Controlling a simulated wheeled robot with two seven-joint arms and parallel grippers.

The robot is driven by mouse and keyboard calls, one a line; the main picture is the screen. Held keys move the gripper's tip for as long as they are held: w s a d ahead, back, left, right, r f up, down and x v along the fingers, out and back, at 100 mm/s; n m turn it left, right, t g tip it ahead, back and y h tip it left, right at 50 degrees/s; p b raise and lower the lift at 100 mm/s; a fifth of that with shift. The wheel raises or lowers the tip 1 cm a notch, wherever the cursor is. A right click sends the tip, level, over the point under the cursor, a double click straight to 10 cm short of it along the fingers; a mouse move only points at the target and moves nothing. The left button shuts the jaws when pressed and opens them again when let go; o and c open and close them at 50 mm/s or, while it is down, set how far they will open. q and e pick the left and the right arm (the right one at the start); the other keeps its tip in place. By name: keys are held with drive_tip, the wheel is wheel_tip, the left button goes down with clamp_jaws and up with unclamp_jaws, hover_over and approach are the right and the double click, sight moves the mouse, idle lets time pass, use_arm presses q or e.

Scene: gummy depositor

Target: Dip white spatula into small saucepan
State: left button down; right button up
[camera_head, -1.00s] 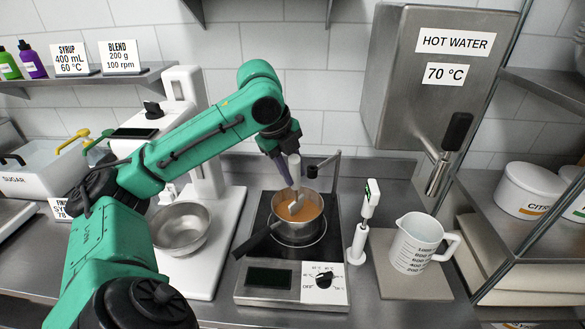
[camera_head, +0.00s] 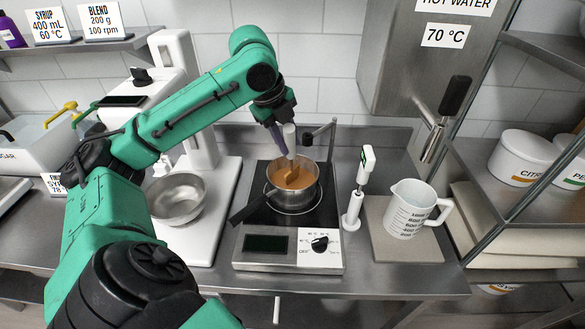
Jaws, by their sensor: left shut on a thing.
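The small saucepan (camera_head: 293,201) is steel and stands on the hot plate, with orange liquid (camera_head: 303,178) inside. My left gripper (camera_head: 282,143) is above the back of the pan, shut on the white spatula (camera_head: 291,140), which hangs steeply downward. The spatula's lower end is inside the pan and looks orange, at the liquid. How deep it goes I cannot tell. My right gripper is not in view.
The hot plate (camera_head: 266,244) has a knob and a dark display. A white handheld probe (camera_head: 362,180) stands to its right, then a measuring jug (camera_head: 408,208). A steel bowl (camera_head: 177,198) on a white stand is to the left.

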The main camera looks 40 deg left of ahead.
use_arm(q)
drive_tip(key=s+r+p, duration=0.1)
drive_tip(key=r, duration=0.1)
drive_tip(key=s+d+r+p, duration=0.1)
drive_tip(key=r, duration=0.2)
drive_tip(key=s+d+r+p, duration=0.1)
drive_tip(key=r+p, duration=0.1)
drive_tip(key=r, duration=0.1)
drive_tip(key=shift+d, duration=0.15)
drive_tip(key=shift+s+d+r, duration=0.15)
drive_tip(key=shift+s+r, duration=0.1)
drive_tip(key=shift+r, duration=0.15)
idle(0.3)
wheel_tip(320, 180, up, 5)
hover_over(291, 129)
drive_tip(key=s, duration=0.1)
drive_tip(key=shift+s, duration=0.2)
